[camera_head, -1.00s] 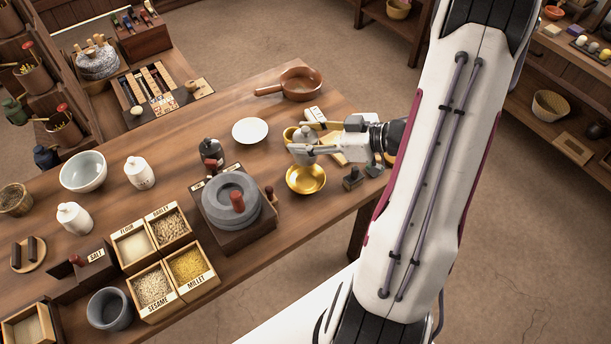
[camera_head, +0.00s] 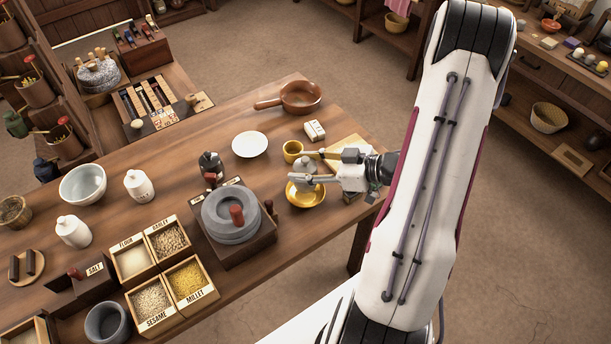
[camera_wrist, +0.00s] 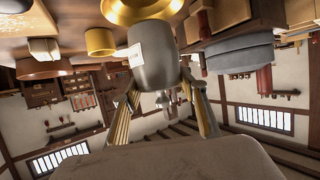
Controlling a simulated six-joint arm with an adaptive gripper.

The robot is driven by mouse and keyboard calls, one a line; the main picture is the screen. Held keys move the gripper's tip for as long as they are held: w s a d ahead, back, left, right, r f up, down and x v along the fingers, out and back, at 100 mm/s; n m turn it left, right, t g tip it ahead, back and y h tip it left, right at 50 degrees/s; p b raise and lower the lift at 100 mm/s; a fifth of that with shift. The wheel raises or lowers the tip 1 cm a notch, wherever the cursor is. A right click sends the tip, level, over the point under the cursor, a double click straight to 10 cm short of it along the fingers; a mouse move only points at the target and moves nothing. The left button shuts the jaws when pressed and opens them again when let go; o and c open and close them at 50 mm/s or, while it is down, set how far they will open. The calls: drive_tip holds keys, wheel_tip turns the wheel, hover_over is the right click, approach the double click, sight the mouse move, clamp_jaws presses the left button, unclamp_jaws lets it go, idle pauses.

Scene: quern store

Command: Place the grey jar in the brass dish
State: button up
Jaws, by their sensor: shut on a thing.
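The grey jar (camera_head: 307,165) is held between the fingers of my gripper (camera_head: 305,167), which reaches in from the right. The jar also shows in the wrist view (camera_wrist: 153,70), with a small white label and its knobbed lid between the fingers. The brass dish (camera_head: 306,199) sits on the table just in front of the jar; the jar and a finger cover its far part. In the wrist view the dish (camera_wrist: 140,12) lies at the top edge, beyond the jar's base. The jar looks raised off the table; I cannot tell the gap to the dish.
A yellow cup (camera_head: 292,151) stands close behind my gripper. A quern (camera_head: 232,215) stands left of the dish, with a dark grey jar (camera_head: 210,164) behind it. A white plate (camera_head: 250,144) and a brown pan (camera_head: 300,97) lie farther back. Bare tabletop lies between plate and cup.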

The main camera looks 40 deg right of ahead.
idle(0.4)
drive_tip(key=shift+f, duration=2.1)
drive_tip(key=shift+f, duration=0.1)
drive_tip(key=o, duration=1.4)
drive_tip(key=shift+v, duration=6)
drive_tip(key=shift+w, duration=0.1)
